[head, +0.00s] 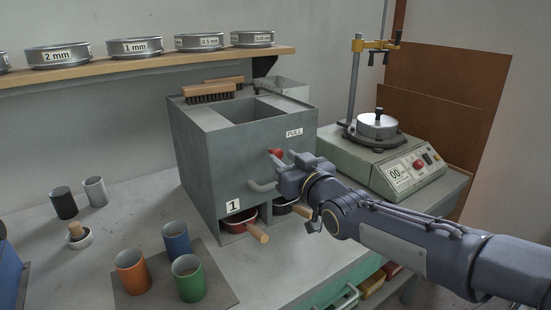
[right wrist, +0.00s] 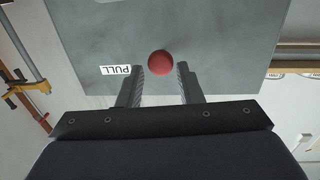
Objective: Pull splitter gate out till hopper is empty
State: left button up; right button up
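The grey splitter box (head: 205,160) stands on the bench, with an open hopper (head: 245,110) on top. From this angle I cannot tell what is inside the hopper. The red gate knob (head: 276,153) is on the front face below the PULL label (head: 294,133). My right gripper (head: 278,170) is open in front of the knob. In the right wrist view the red knob (right wrist: 160,63) lies between the tips of the two fingers (right wrist: 159,80), with a gap on each side. My left gripper is not in view.
A red pan (head: 212,221) and a dark pan sit in the openings at the splitter's base, with wooden handles sticking out. Blue (head: 176,240), orange (head: 132,271) and green (head: 188,278) cups stand in front on a mat. A sieve shaker (head: 385,165) is at the right.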

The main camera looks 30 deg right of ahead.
aim_at(279, 155)
jog(key=shift+w, duration=1.95)
grip_shut()
